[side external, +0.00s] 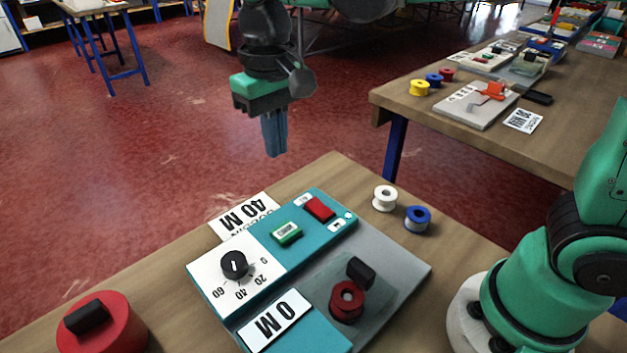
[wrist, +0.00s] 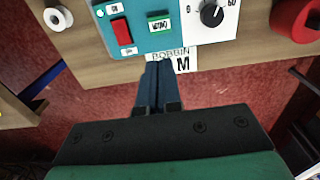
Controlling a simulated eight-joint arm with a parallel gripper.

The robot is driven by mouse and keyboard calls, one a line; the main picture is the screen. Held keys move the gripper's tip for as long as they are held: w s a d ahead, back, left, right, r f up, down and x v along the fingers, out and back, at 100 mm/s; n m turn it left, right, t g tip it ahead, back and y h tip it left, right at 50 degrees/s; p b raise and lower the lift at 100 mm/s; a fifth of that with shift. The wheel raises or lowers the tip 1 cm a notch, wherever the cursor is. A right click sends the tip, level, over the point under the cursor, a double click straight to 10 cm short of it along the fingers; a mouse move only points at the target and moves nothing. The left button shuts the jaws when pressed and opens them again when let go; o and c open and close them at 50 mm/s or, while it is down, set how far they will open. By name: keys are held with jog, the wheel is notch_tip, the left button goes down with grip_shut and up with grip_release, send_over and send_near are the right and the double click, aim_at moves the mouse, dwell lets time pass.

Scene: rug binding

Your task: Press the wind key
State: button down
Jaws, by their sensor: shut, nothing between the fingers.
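The wind key is a small green key with a white label (side external: 286,233) on the teal panel of the winding machine (side external: 262,232). It also shows in the wrist view (wrist: 159,23), just beyond my fingertips. My gripper (side external: 275,153) is shut and empty, pointing down, raised above the bench and apart from the key. In the wrist view my fingers (wrist: 158,70) point toward the key and cover part of a white card printed "BOBBIN" (wrist: 183,56). A red rocker switch (side external: 319,208) is beside the key; a black dial (side external: 234,264) is on its other side.
White (side external: 385,198) and blue (side external: 418,218) spools stand right of the machine. A dark red bobbin (side external: 346,301) sits on its grey plate. Space around my gripper is clear.

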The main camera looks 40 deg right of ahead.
aim_at(284, 229)
notch_tip(284, 229, down, 14)
dwell(0.6)
jog(key=shift+f, duration=0.95)
notch_tip(284, 229, up, 15)
jog(key=shift+f, duration=0.2)
dwell(0.7)
jog(key=s+d+f+t, duration=0.3)
jog(key=s+d+t, duration=0.2)
jog(key=d, duration=0.5)
jog(key=shift+s+d+t, duration=0.25)
jog(key=shift+d+t, duration=0.15)
jog(key=shift+t, duration=0.7)
